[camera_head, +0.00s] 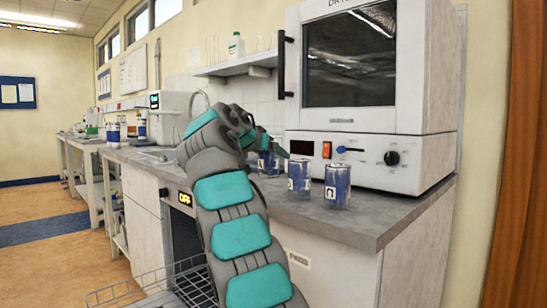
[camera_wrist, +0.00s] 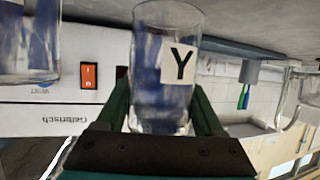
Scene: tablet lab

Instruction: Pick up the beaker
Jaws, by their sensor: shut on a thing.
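A clear glass beaker with blue on it and a white label reading Y (camera_wrist: 165,95) is between the fingers of my gripper (camera_wrist: 162,108) in the wrist view. The fingers are shut on its sides. In the head view my gripper (camera_head: 272,148) reaches over the counter, at the leftmost of three blue-marked beakers (camera_head: 266,166), and partly hides it. I cannot tell whether this beaker touches the counter. The middle beaker (camera_head: 299,178) and the right beaker (camera_head: 337,188) stand upright on the counter. One neighbouring beaker (camera_wrist: 28,45) shows at the left of the wrist view.
A large white oven (camera_head: 350,160) with a dark window stands right behind the beakers. A wall shelf (camera_head: 236,68) holds a bottle and glassware. An open dishwasher rack (camera_head: 150,290) is below the counter (camera_head: 350,222). The counter's front right is clear.

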